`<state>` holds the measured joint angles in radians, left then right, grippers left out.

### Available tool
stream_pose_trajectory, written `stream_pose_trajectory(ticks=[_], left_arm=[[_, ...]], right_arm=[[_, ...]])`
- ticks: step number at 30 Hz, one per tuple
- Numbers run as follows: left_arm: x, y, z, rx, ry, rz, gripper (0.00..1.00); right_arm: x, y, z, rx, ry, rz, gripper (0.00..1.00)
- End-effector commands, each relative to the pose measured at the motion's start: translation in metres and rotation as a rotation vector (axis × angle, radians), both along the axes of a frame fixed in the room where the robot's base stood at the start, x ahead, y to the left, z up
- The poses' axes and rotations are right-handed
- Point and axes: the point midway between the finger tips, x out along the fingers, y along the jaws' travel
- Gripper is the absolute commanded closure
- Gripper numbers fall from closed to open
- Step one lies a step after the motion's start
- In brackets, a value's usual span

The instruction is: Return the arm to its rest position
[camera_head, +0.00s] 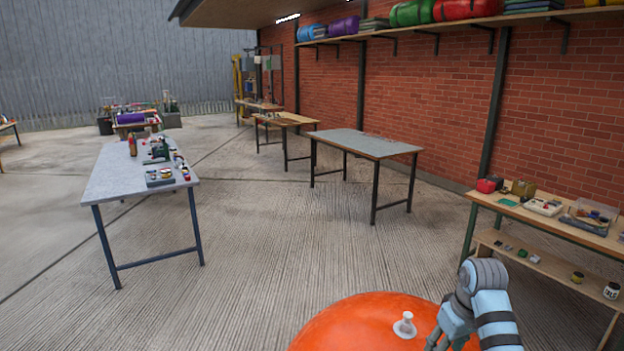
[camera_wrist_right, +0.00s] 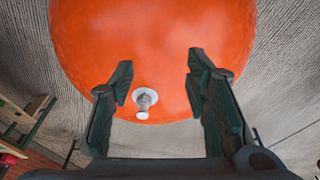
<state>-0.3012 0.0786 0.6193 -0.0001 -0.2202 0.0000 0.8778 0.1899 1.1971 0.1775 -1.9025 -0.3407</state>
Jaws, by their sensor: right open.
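My right arm comes in at the bottom right of the head view, with its gripper (camera_head: 440,338) low beside a large orange rounded object (camera_head: 350,322). In the right wrist view the right gripper (camera_wrist_right: 160,85) is open, its two dark fingers apart with nothing held between them. The orange object (camera_wrist_right: 150,45) fills the top of that view beyond the fingertips. A white knob-like fitting (camera_wrist_right: 144,100) on it shows between the fingers; it also shows in the head view (camera_head: 405,325). I cannot tell whether the fingers touch the orange surface. My left gripper is not in view.
A wooden workbench (camera_head: 540,217) with a lower shelf holding small items stands at the right, near my right arm. A bare grey table (camera_head: 365,144) stands mid-scene. A grey table (camera_head: 125,182) with tools is at the left. The concrete floor between is clear.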

Motion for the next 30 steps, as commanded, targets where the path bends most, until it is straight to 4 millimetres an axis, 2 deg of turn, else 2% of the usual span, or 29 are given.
stream_pose_trajectory(ticks=[5,11,15,21,26,30], left_arm=[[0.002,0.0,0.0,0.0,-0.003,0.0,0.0],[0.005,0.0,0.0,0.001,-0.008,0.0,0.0],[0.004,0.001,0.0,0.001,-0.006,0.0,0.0],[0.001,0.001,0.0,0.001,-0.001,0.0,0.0],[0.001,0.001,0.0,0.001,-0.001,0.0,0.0],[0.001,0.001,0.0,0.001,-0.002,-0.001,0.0]], right_arm=[[-0.015,0.006,-0.032,-0.019,-0.007,-0.009,0.57],[-0.052,0.009,-0.078,-0.044,-0.021,-0.037,0.57],[-0.094,0.013,-0.114,-0.061,-0.04,-0.062,0.57],[-0.165,0.022,-0.147,-0.071,-0.072,-0.099,0.57],[-0.225,0.03,-0.157,-0.069,-0.097,-0.13,0.57],[-0.273,0.035,-0.153,-0.063,-0.118,-0.158,0.57]])
